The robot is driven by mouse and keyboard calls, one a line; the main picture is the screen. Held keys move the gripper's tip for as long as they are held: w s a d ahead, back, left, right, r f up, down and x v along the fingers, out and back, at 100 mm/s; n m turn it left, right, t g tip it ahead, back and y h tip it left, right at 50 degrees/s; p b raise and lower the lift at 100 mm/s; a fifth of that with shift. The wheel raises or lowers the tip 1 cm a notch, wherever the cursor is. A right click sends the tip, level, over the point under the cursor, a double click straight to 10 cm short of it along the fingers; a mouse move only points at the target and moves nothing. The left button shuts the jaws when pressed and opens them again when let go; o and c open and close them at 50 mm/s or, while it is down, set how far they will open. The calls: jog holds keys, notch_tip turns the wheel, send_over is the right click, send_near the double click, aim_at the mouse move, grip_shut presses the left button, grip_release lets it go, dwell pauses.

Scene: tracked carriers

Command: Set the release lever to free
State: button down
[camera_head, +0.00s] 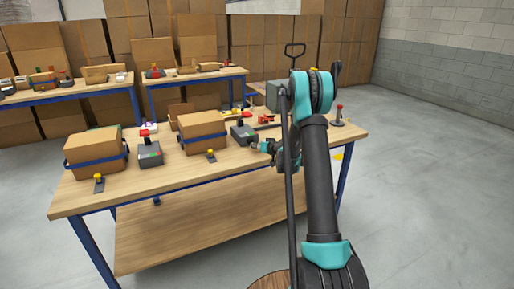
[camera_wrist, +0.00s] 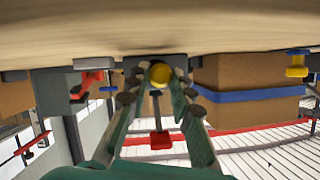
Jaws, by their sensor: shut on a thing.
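The wrist view is upside down, with the table at its top. My gripper (camera_wrist: 160,88) is shut on a yellow round knob (camera_wrist: 160,72), with one finger on each side of it. Behind the knob is a dark grey box (camera_wrist: 140,66) with a red-ended stick (camera_wrist: 160,139). In the head view, my gripper (camera_head: 262,147) is low over the workbench, at the right front of this grey box (camera_head: 243,134). The held knob is hidden there. I cannot tell the lever's setting.
Further left are another grey box (camera_head: 150,154) and carton (camera_head: 95,151). Red parts (camera_head: 266,119) lie behind my gripper. The workbench's (camera_head: 185,175) front strip is mostly bare.

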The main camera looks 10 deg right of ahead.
jog(key=shift+d, duration=0.1)
jog(key=shift+w+d+n+g+y, duration=0.2)
jog(key=shift+d+n+g+y, duration=0.15)
jog(key=shift+n+y, duration=0.2)
jog(key=shift+w+d+n+g+y, duration=0.2)
jog(key=shift+d+n+g+y, duration=0.05)
jog(key=shift+d+n+y, duration=0.25)
jog(key=n+g+y, duration=0.1)
jog(key=w+d+n+g+y, duration=0.1)
jog(key=n+y, duration=0.1)
jog(key=shift+w+d+n+g, duration=0.25)
jog(key=shift+w+d+g, duration=0.05)
jog(key=shift+g, duration=0.1)
jog(key=shift+w+d, duration=0.4)
jog(key=c, duration=1.4)
grip_release()
jog(key=shift+o, duration=0.4)
jog(key=v, duration=1.2)
